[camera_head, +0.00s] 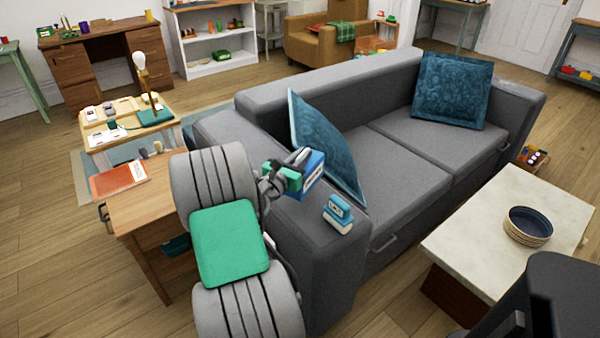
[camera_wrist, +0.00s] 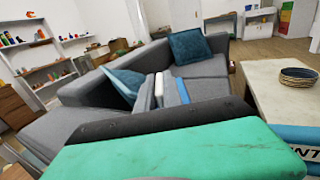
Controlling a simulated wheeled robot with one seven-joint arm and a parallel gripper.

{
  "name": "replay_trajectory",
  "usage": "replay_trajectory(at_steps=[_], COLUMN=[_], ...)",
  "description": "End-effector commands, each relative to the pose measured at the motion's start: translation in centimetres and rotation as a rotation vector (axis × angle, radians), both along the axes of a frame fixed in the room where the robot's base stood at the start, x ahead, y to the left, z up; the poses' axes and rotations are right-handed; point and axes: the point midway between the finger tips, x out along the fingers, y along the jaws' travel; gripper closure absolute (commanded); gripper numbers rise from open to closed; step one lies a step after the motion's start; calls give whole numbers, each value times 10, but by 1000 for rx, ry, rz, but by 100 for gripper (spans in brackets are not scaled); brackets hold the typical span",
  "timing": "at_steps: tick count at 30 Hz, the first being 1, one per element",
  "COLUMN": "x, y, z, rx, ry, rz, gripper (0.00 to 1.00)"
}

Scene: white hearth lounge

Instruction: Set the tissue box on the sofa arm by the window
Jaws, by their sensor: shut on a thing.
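The tissue box appears to be the blue box with white lettering (camera_head: 311,176) in my gripper (camera_head: 291,172). My gripper is shut on it at the near-left arm of the grey sofa (camera_head: 318,262). I cannot tell whether the box touches the arm top. In the wrist view a blue, lettered edge (camera_wrist: 302,133) shows at the lower right, partly hidden by a large green part. A second, smaller blue-and-white item (camera_head: 338,214) sits on the same sofa arm, just right of and nearer than the held box. No window is in view.
A teal cushion (camera_head: 322,145) leans inside the sofa arm, close behind the held box. A wooden side table (camera_head: 150,205) stands left of the sofa. The sofa seats are mostly clear.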

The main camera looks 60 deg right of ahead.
Motion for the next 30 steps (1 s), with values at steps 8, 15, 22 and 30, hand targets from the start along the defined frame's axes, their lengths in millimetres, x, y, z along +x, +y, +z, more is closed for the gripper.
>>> replay_trajectory(at_steps=[8, 15, 22, 30], x=[13, 13, 13, 13], y=[-10, -10, -10, -10], z=[-37, -48, -52, -52], rx=[0, -3, -1, -1], ry=[2, 0, 1, 0], rz=[0, 0, 0, 0], gripper=[100, 100, 89, 68])
